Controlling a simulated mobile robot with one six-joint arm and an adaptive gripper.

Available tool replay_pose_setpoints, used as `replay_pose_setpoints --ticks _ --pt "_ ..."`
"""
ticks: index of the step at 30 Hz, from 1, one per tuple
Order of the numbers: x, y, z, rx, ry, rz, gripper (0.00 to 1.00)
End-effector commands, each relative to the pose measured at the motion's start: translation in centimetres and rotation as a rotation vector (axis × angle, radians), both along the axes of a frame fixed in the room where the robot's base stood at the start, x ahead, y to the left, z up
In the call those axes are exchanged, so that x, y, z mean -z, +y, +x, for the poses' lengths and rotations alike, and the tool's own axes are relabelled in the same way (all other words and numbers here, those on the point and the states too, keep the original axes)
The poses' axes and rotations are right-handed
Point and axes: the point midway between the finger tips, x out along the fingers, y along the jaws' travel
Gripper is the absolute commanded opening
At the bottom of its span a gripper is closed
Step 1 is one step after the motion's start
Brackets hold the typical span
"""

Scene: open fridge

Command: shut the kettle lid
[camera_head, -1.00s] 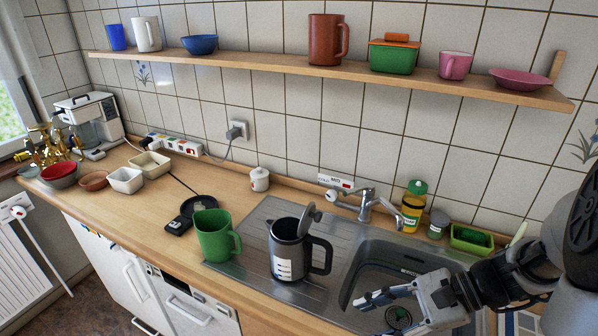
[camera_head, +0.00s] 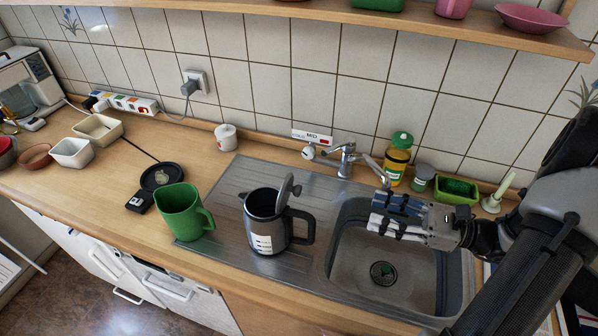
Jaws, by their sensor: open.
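The dark grey kettle (camera_head: 264,226) stands upright on the sink's drainboard, its black handle to the right. Its lid (camera_head: 287,190) is open and stands up steeply at the handle side of the rim. My gripper (camera_head: 372,214) is open and empty. It appears over the sink basin, to the right of the kettle and apart from it, with its fingers pointing left toward the handle.
A green jug (camera_head: 183,212) stands left of the kettle. The tap (camera_head: 347,160) rises behind, between the kettle and my gripper. A yellow bottle (camera_head: 397,163) and a green tray (camera_head: 456,190) stand behind the basin (camera_head: 350,262). The drainboard (camera_head: 225,200) is otherwise clear.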

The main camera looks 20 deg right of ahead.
Motion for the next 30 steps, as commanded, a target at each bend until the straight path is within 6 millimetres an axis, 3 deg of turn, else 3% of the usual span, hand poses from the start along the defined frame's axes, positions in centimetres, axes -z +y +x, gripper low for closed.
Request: replay_pose_setpoints --ticks 5,21,30 --pt "0.0 1.2 0.7 -0.004 0.000 -0.001 0.43" --pt "0.1 10.7 6.9 -0.009 0.000 -0.002 0.43" --pt "0.1 14.1 9.2 -0.005 0.000 -0.002 0.43"
